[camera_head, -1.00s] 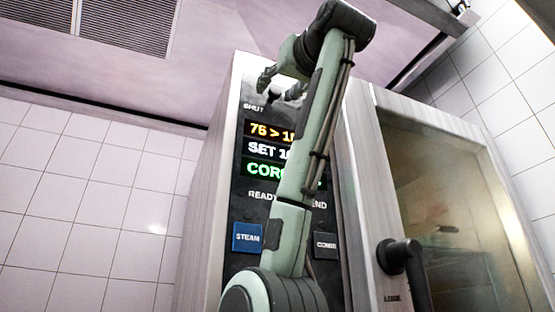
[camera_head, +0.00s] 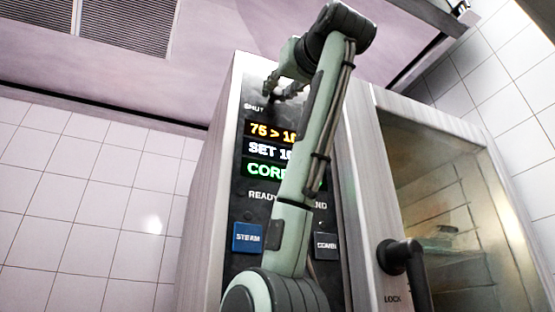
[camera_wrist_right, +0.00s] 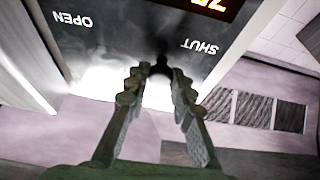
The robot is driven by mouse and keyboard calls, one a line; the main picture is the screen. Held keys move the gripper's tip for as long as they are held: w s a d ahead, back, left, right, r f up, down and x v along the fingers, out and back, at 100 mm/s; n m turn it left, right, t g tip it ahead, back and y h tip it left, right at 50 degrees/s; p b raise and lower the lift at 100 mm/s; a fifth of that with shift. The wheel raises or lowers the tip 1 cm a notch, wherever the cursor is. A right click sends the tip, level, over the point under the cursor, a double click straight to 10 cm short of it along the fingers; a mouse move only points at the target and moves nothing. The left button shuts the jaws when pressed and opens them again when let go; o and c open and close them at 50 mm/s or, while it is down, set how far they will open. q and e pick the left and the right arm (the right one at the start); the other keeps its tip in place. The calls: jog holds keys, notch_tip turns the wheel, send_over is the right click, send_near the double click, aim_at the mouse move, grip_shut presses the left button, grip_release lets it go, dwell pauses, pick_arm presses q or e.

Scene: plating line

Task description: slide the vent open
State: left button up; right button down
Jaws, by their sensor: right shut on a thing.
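The vent's slider is a small dark knob (camera_wrist_right: 160,64) on the black panel of the oven (camera_head: 205,215), between the printed words OPEN and SHUT in the wrist view. It stands nearer to SHUT. My right gripper (camera_wrist_right: 158,76) has its two fingertips on either side of the knob and is shut on it. In the head view my right gripper (camera_head: 277,88) is at the top of the panel, beside the word SHUT; the knob and the word OPEN are hidden there behind my gripper and arm. My left gripper is in neither view.
The display (camera_head: 265,131) and the blue STEAM button (camera_head: 248,238) lie below on the panel, partly behind my right arm. A glass door (camera_head: 440,200) with a black handle (camera_head: 405,262) is at the right. Tiled walls and a ceiling grille (camera_head: 125,25) surround it.

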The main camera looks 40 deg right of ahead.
jog(key=d, duration=0.2)
jog(key=s+d, duration=0.1)
jog(key=d, duration=0.4)
jog(key=shift+s, duration=0.35)
jog(key=c, duration=1.6)
grip_release()
jog(key=shift+o, duration=1.4)
jog(key=shift+d, duration=0.2)
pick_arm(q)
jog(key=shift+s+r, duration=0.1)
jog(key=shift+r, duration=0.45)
pick_arm(e)
jog(key=shift+a, duration=0.1)
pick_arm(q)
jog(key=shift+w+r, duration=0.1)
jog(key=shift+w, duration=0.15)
pick_arm(e)
jog(key=v, duration=1.2)
